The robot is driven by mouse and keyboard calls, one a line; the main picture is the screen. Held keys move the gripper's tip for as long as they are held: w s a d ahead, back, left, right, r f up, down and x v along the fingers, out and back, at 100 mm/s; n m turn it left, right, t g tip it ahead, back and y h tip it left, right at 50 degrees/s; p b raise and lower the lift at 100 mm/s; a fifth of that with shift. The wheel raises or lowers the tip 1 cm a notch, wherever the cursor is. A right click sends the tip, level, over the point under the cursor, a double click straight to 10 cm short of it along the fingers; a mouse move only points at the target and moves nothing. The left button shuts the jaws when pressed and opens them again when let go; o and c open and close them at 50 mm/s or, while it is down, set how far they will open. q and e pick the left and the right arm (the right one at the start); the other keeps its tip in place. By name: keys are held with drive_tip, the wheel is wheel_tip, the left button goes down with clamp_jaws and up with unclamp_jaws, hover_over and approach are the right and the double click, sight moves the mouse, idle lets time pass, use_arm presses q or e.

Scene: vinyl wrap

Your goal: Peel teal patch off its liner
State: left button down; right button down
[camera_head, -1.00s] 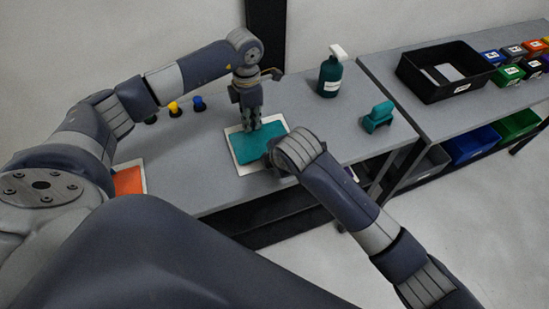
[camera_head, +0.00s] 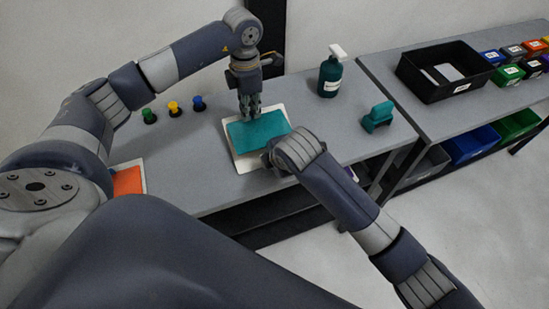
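The teal patch (camera_head: 252,131) lies on its white liner (camera_head: 240,160) on the grey table. The liner shows as a pale border around the patch. My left gripper (camera_head: 250,114) points down at the far edge of the patch. Its fingers look close together, but I cannot tell whether they touch or grip the patch. My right gripper (camera_head: 274,154) is at the patch's near right corner, mostly hidden behind its own wrist; its fingers cannot be made out.
An orange patch (camera_head: 127,181) on a white liner lies at the left. Green, yellow and blue knobs (camera_head: 173,107) stand behind. A teal spray bottle (camera_head: 330,78) and a teal tool (camera_head: 378,117) are on the right. A black bin (camera_head: 440,72) sits on the right table.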

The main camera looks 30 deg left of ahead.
use_arm(q)
drive_tip(key=shift+r, duration=1.2)
use_arm(e)
drive_tip(key=shift+f, duration=0.1)
drive_tip(key=c, duration=1.7)
unclamp_jaws()
drive_tip(key=v, duration=1.2)
drive_tip(key=shift+w+a, duration=0.1)
